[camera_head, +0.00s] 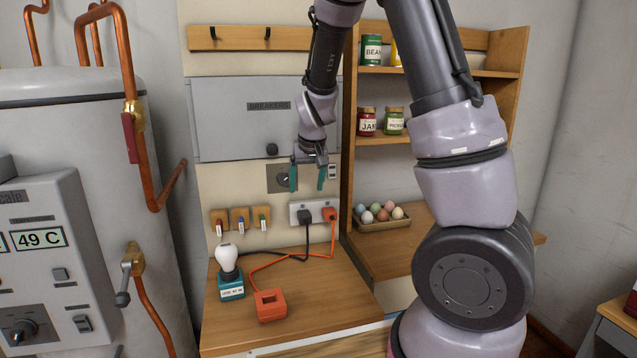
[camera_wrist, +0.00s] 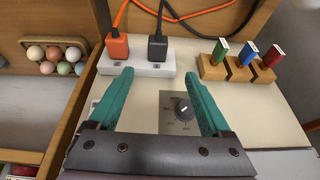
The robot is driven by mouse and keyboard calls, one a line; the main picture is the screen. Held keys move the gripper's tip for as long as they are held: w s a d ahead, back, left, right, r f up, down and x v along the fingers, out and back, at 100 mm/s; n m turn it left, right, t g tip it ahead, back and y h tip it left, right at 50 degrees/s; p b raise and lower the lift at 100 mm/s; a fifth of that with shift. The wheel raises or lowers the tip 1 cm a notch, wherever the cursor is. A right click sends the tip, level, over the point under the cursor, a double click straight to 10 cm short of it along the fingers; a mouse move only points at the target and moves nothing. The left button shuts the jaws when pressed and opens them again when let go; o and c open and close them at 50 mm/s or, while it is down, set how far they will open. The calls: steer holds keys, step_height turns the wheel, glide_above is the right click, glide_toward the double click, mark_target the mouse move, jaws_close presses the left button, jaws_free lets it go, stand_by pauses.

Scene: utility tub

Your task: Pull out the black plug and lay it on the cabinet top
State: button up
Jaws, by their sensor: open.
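The black plug (camera_head: 305,216) sits in the white outlet strip (camera_head: 295,207) on the wall panel, with its dark cord hanging down to the cabinet top (camera_head: 335,298). The black plug also shows in the wrist view (camera_wrist: 157,49), upper middle. An orange plug (camera_head: 329,214) sits beside it in the same strip. My gripper (camera_head: 307,179) is open and empty, its teal fingers above the strip in the head view. In the wrist view the fingers (camera_wrist: 158,76) are spread, with the black plug beyond their tips, not between them.
A light bulb on a teal base (camera_head: 231,286) and an orange block (camera_head: 270,305) stand on the cabinet top. A dial (camera_wrist: 184,109) lies near the fingers. A shelf side (camera_head: 348,170) rises at right.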

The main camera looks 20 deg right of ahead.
mark_target(304, 213)
steer(key=x, duration=1.1)
steer(key=shift+w+d+f, duration=0.25)
steer(key=shift+w, duration=0.1)
jaws_close()
steer(key=shift+s, duration=2.35)
